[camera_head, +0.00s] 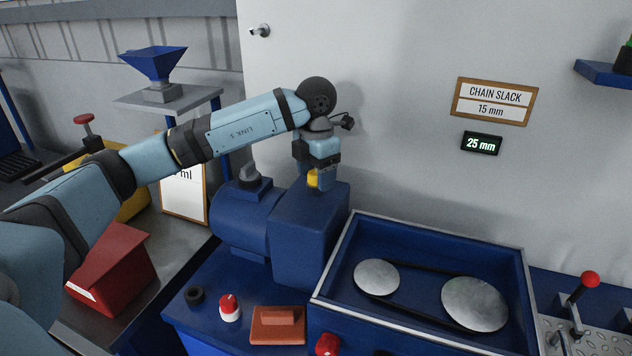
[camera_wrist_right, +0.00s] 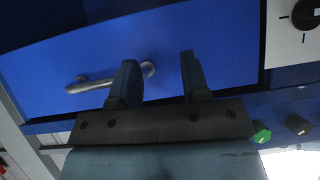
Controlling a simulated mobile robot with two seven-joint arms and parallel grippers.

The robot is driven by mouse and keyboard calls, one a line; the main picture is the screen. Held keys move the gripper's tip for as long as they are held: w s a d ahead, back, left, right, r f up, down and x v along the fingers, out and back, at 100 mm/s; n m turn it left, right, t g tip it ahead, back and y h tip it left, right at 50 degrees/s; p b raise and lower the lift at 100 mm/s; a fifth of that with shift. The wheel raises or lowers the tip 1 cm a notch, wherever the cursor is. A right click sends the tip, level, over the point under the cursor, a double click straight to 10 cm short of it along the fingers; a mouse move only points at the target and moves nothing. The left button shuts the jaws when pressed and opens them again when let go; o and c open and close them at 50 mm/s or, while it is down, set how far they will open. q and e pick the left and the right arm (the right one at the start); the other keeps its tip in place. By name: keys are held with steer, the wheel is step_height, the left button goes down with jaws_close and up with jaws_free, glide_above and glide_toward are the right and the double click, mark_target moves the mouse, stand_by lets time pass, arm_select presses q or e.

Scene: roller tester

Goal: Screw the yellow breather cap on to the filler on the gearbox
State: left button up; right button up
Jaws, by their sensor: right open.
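The yellow breather cap (camera_head: 313,178) is between the fingers of my left gripper (camera_head: 318,179), at the top of the blue gearbox (camera_head: 308,235). The gripper points down and looks shut on the cap. The filler is hidden behind the cap and fingers; I cannot tell whether the cap touches it. My right gripper (camera_wrist_right: 159,72) shows only in the right wrist view. It is open and empty, in front of a blue panel with a metal handle (camera_wrist_right: 90,86).
A blue motor (camera_head: 240,222) adjoins the gearbox. A blue tray with a chain and two discs (camera_head: 475,303) stands to the right. A red-and-white knob (camera_head: 229,307), an orange block (camera_head: 277,325) and a black ring (camera_head: 194,296) are in front. A red bin (camera_head: 112,268) is at left.

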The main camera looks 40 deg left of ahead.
arm_select(q)
steer(key=o, duration=0.3)
steer(key=shift+f, duration=0.2)
arm_select(e)
steer(key=shift+s+d+f, duration=0.1)
steer(key=shift+s+f, duration=0.1)
steer(key=shift+f, duration=0.25)
steer(key=shift+s+d+f, duration=0.1)
steer(key=shift+s+f, duration=0.05)
steer(key=shift+f, duration=0.25)
steer(key=shift+r, duration=0.1)
arm_select(q)
steer(key=shift+r, duration=0.35)
steer(key=shift+r+p, duration=0.8)
steer(key=shift+r, duration=0.1)
steer(key=shift+r+p, duration=0.35)
steer(key=shift+r, duration=0.3)
arm_select(e)
step_height(320, 180, up, 2)
steer(key=shift+r, duration=0.1)
steer(key=shift+r, duration=0.1)
